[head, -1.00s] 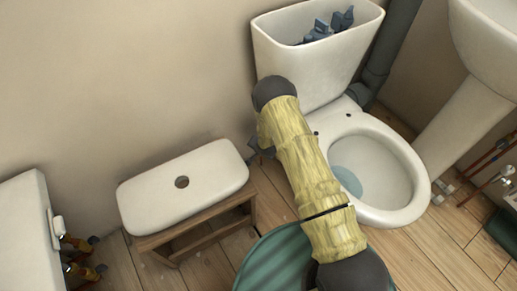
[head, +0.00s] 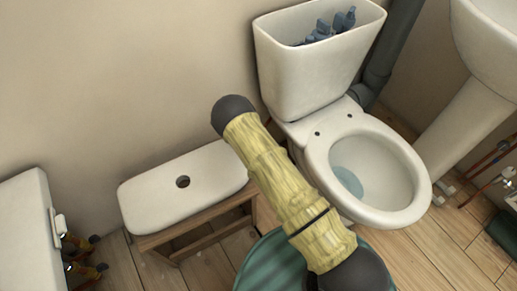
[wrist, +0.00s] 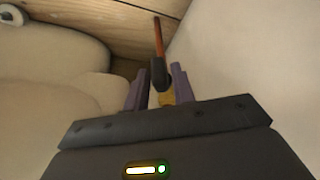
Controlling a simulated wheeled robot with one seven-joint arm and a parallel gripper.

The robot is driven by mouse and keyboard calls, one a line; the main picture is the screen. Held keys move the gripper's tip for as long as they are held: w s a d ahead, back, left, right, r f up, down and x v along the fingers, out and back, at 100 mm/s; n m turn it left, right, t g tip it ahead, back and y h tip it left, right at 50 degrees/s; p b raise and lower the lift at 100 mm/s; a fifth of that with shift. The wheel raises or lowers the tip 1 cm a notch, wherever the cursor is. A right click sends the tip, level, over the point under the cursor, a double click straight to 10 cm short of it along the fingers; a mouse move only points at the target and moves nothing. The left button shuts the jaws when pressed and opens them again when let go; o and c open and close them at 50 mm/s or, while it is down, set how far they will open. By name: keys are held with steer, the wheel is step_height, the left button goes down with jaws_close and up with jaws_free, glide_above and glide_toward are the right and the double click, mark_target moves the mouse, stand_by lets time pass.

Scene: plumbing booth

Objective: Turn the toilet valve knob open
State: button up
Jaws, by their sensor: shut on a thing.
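The toilet (head: 310,70) stands against the back wall, with its lid off the tank and its seat down. In the wrist view, the dark valve knob (wrist: 158,74) sits between the two purple fingers of my gripper (wrist: 156,86), at the end of a copper pipe (wrist: 158,38). A brass-coloured part (wrist: 168,98) shows just below the knob. My gripper is shut on the knob. In the head view, my yellow arm hides the gripper and the valve. How far the knob is turned cannot be told.
A wooden stool (head: 190,236) bearing the white tank lid (head: 181,187) stands left of the toilet. A white unit (head: 25,235) with brass fittings is at far left. A sink pedestal (head: 465,130) stands right. Pale toilet and wall surfaces flank my gripper closely.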

steer(key=shift+d, duration=0.1)
steer(key=o, duration=0.8)
steer(key=shift+d+t+y+p, duration=0.2)
steer(key=shift+t+y+p, duration=0.2)
steer(key=shift+y, duration=0.3)
steer(key=shift+n+y, duration=0.6)
steer(key=shift+y, duration=0.1)
steer(key=d+p+v, duration=0.2)
steer(key=v, duration=0.8)
steer(key=w+d+p+v, duration=0.1)
steer(key=d+p+v, duration=0.1)
steer(key=v, duration=0.8)
steer(key=w+d+p+v, duration=0.1)
steer(key=d+p+v, duration=0.1)
steer(key=v, duration=0.9)
steer(key=shift+w+d+r+p, duration=0.15)
steer(key=shift+r+p, duration=0.1)
steer(key=shift+p, duration=0.5)
